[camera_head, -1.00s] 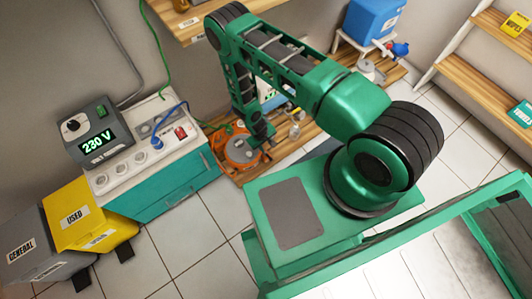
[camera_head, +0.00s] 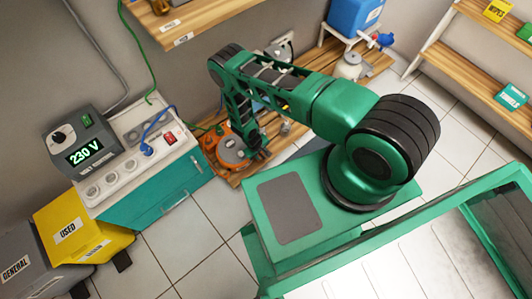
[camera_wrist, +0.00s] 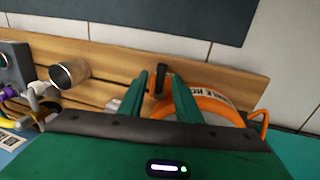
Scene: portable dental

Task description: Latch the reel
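The reel (camera_head: 230,148) is orange with a grey round top and stands on the low wooden shelf beside the teal cabinet. In the wrist view its orange rim (camera_wrist: 208,98) with a white label shows partly behind my right finger. A dark upright peg (camera_wrist: 163,80) shows in the gap between my fingers. My gripper (camera_wrist: 160,85) is open, its two green fingers apart on either side of the peg in the picture. I cannot tell whether they touch it. In the head view the gripper (camera_head: 256,152) is close to the reel's right side, partly hidden by my arm.
The teal cabinet (camera_head: 155,195) with sockets and a 230 V unit (camera_head: 80,145) stands left of the reel. A metal cup (camera_wrist: 70,73) and purple-tipped fittings lie left in the wrist view. A blue container (camera_head: 355,15) stands behind. Tiled floor in front is clear.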

